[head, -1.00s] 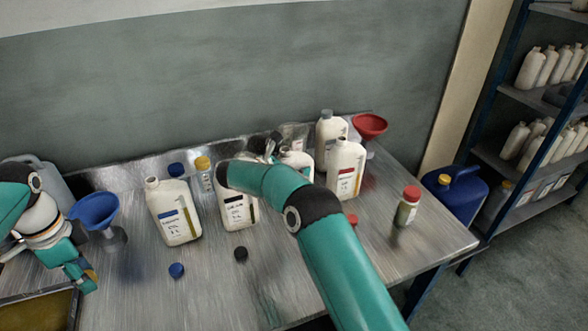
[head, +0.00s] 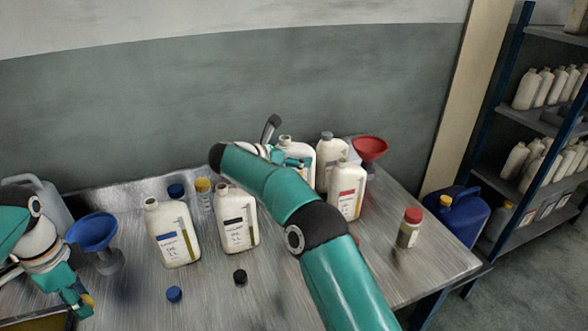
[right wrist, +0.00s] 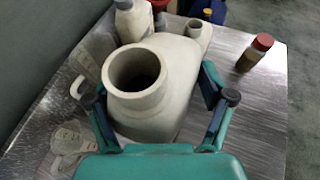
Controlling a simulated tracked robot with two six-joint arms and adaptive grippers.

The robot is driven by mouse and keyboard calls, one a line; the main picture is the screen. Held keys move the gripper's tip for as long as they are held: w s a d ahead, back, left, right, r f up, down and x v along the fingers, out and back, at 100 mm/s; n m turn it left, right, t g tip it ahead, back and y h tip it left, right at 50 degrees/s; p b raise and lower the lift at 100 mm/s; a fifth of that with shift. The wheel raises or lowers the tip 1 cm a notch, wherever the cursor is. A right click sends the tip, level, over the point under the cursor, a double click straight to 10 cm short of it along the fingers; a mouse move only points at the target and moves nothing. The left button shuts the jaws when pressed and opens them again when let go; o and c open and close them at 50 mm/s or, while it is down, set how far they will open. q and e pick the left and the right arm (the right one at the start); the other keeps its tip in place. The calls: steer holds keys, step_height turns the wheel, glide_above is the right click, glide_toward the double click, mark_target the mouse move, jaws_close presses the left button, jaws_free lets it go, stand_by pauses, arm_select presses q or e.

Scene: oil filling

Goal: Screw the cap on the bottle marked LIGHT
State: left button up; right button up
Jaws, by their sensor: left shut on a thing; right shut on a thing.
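My right gripper (right wrist: 162,112) is shut around a white, uncapped bottle (right wrist: 180,65), its open neck facing the wrist camera. In the head view this bottle (head: 302,150) is partly hidden behind my right arm, and its label is hidden. Uncapped white bottles with blue (head: 172,232), black (head: 238,218) and red (head: 347,190) labels stand on the table; I cannot read which says LIGHT. A blue cap (head: 174,294) and a black cap (head: 240,277) lie in front. My left gripper (head: 84,303) is shut on a small orange-yellow thing (head: 88,299), too small to identify.
A blue funnel (head: 93,232) stands at left, a red funnel (head: 369,149) at back right. A grey-capped bottle (head: 331,155) stands behind. A red-lidded jar (head: 409,228) is near the right edge. The front middle of the table (head: 210,310) is clear.

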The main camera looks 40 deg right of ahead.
arm_select(q)
steer(key=shift+r+p, duration=0.65)
arm_select(e)
step_height(320, 180, up, 6)
steer(key=shift+r, duration=0.25)
arm_select(q)
steer(key=shift+r+p, duration=0.6)
arm_select(e)
steer(key=shift+r, duration=1.4)
arm_select(q)
steer(key=shift+s, duration=0.1)
arm_select(e)
steer(key=shift+s, duration=0.15)
